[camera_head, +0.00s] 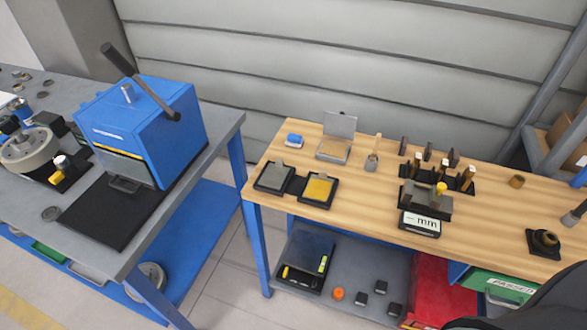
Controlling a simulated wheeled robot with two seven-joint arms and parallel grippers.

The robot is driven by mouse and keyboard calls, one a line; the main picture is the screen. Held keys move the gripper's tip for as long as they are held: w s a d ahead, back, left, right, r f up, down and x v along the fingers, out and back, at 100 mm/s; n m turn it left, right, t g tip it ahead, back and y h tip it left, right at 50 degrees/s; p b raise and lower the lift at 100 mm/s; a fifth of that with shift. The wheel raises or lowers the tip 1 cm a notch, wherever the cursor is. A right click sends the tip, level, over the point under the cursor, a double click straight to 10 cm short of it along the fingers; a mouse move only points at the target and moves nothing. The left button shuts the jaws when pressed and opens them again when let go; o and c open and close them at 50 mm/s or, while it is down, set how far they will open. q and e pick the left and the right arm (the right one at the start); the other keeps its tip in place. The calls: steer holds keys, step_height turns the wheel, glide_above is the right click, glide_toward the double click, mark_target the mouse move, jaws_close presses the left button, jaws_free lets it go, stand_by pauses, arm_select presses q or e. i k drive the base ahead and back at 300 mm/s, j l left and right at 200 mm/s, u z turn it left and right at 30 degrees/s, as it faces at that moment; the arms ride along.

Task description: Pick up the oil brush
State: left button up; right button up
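A small brush with a light wooden handle (377,143) stands upright in a little grey cup (371,163) near the back of the wooden bench (330,220). It looks like the oil brush; its bristles are hidden in the cup. Neither my left nor my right gripper shows in the head view.
A blue lever press (150,130) stands on the left table.

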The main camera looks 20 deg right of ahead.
mark_target(373, 157)
steer(key=k+l, duration=0.1)
steer(key=l, duration=0.25)
steer(key=k+l, duration=0.1)
steer(key=l, duration=0.25)
steer(key=k+l, duration=0.1)
steer(key=l, duration=0.25)
steer(key=k+l, duration=0.1)
steer(key=l, duration=0.25)
steer(key=k+l, duration=0.15)
steer(key=l, duration=0.2)
